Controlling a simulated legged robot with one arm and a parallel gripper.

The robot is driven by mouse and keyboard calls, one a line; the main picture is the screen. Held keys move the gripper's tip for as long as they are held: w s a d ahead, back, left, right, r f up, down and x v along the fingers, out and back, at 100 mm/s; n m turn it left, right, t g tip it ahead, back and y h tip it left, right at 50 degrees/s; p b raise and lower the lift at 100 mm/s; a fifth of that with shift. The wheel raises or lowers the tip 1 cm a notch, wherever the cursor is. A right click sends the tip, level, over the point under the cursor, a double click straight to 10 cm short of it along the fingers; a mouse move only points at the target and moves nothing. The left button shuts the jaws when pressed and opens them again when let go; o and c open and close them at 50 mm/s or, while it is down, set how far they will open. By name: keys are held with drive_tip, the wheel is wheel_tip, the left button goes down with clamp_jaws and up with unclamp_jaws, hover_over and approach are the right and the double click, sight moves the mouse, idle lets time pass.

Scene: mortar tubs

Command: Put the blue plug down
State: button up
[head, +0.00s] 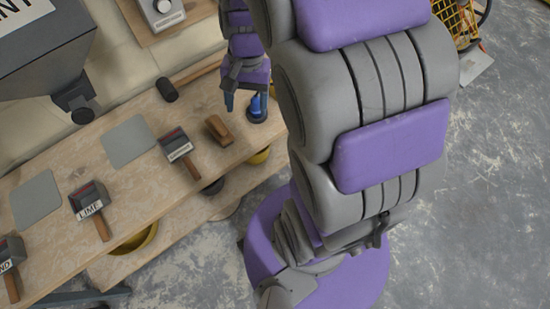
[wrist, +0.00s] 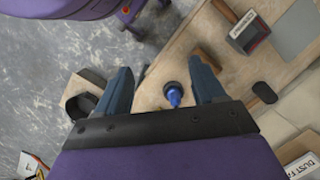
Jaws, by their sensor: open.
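The blue plug (head: 257,105) stands on the right end of the wooden bench, with a dark round base under its blue top. It also shows in the wrist view (wrist: 173,95), between the two fingers and nearer the right one. My gripper (head: 247,109) is over that end of the bench with its fingers spread. In the wrist view my gripper (wrist: 160,66) is open, and a gap shows on each side of the plug. I cannot tell how far the fingertips are above the bench top.
A wooden block (head: 219,130) lies close to the plug. Several labelled scoops, such as the LIME one (head: 88,203), and grey mats (head: 129,141) lie along the bench (head: 60,240). A dark cylinder (head: 167,89) lies farther back. A grey hopper (head: 50,50) overhangs the upper left.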

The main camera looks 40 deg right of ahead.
drive_tip(key=s+a+r+n+h, duration=0.1)
drive_tip(key=s+n, duration=0.3)
drive_tip(key=s, duration=0.4)
drive_tip(key=s+a+r+n+h, duration=0.1)
drive_tip(key=s+a+n, duration=0.2)
drive_tip(key=s, duration=0.6)
drive_tip(key=shift+r+n, duration=0.4)
drive_tip(key=shift+n, duration=0.1)
